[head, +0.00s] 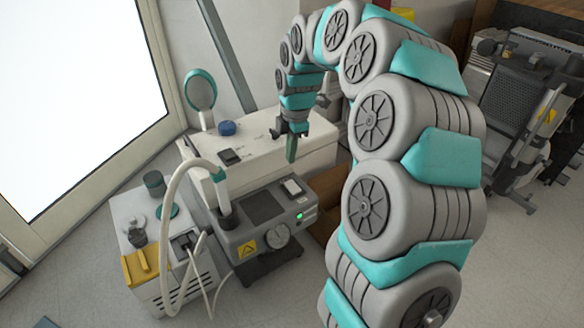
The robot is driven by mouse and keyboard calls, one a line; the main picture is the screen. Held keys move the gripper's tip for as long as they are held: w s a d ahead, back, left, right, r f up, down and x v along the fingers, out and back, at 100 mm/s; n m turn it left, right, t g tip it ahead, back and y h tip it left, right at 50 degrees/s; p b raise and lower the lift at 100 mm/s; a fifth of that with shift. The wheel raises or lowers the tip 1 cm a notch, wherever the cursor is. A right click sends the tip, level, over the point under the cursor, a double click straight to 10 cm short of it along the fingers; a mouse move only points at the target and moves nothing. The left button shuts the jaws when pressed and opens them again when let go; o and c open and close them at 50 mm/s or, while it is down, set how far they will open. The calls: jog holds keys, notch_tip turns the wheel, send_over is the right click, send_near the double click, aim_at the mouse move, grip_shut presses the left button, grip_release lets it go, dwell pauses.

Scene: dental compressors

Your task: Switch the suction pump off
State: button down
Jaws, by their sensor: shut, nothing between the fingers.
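A grey machine (245,243), which looks like the suction pump, stands at the centre left. It has a white rocker switch (292,188), a lit green light (300,215), a round dial (276,236) and a yellow warning label. A pale hose (170,215) with a teal collar runs to its top left. My gripper (291,150) points down, shut and empty, at the end of my curved arm. In the picture it is just above the switch and apart from it. I cannot tell its exact height or depth.
A white cabinet (300,150) with a blue knob (227,128) and a dark switch stands behind. A white unit (135,215) with a yellow part is at left. A brown box (328,185) sits beside the pump. Dark equipment (515,95) stands at right. Floor in front is clear.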

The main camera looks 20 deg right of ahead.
aim_at(291, 183)
jog(key=shift+n, duration=0.9)
jog(key=w+d, duration=0.1)
jog(key=w+d+p, duration=0.1)
jog(key=w, duration=0.1)
jog(key=shift+w+d, duration=0.25)
jog(key=shift+d, duration=0.05)
jog(key=f, duration=0.4)
jog(key=w+f+p, duration=0.1)
jog(key=f, duration=0.8)
jog(key=shift+w+a+f, duration=0.25)
jog(key=shift+w+f, duration=0.05)
jog(key=shift+f, duration=0.1)
jog(key=shift+w, duration=0.1)
